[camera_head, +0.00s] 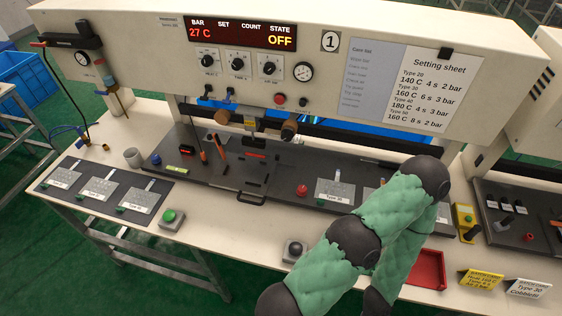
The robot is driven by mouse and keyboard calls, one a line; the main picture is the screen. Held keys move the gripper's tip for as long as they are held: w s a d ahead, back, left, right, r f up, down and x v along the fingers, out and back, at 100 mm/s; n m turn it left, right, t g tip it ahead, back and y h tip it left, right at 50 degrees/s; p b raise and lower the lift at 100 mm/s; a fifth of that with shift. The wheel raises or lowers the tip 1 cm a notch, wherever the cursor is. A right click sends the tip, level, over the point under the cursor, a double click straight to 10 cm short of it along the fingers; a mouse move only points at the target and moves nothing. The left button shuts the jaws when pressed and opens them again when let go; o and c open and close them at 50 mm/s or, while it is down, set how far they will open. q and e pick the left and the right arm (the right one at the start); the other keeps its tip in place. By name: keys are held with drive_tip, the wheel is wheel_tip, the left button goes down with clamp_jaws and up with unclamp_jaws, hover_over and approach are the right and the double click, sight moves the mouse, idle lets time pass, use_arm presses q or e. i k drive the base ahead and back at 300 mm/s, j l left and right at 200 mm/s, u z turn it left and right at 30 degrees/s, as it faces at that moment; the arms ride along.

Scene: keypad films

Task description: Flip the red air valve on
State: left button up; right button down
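A small red lever (38,44) shows at the far upper left, at the left end of a black fitting (75,43) on the machine's pale front. It looks like the red air valve and lies roughly sideways; its exact setting is too small to tell. A round gauge (83,58) sits just below the fitting. The red display (240,34) reads 27 C and OFF. My green-padded arm fills the lower right, far from the lever, and its gripper does not show. My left gripper is not in view.
Below the display are several black knobs (238,64), a gauge (302,72) and a red button (280,99). A dark work plate (225,185) with tools lies on the bench. Grey plates (102,193) and a green button (172,218) are at the left front. A cable hangs below the fitting.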

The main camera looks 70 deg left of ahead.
sight(47, 43)
drive_tip(key=k+l+u, duration=0.1)
drive_tip(key=u, duration=1.85)
drive_tip(key=i+u, duration=0.1)
drive_tip(key=u, duration=1.75)
drive_tip(key=i+j+u, duration=0.15)
drive_tip(key=i+j, duration=1.05)
drive_tip(key=j, duration=0.2)
drive_tip(key=i+j+u, duration=0.1)
drive_tip(key=i+j, duration=0.9)
drive_tip(key=j, duration=0.3)
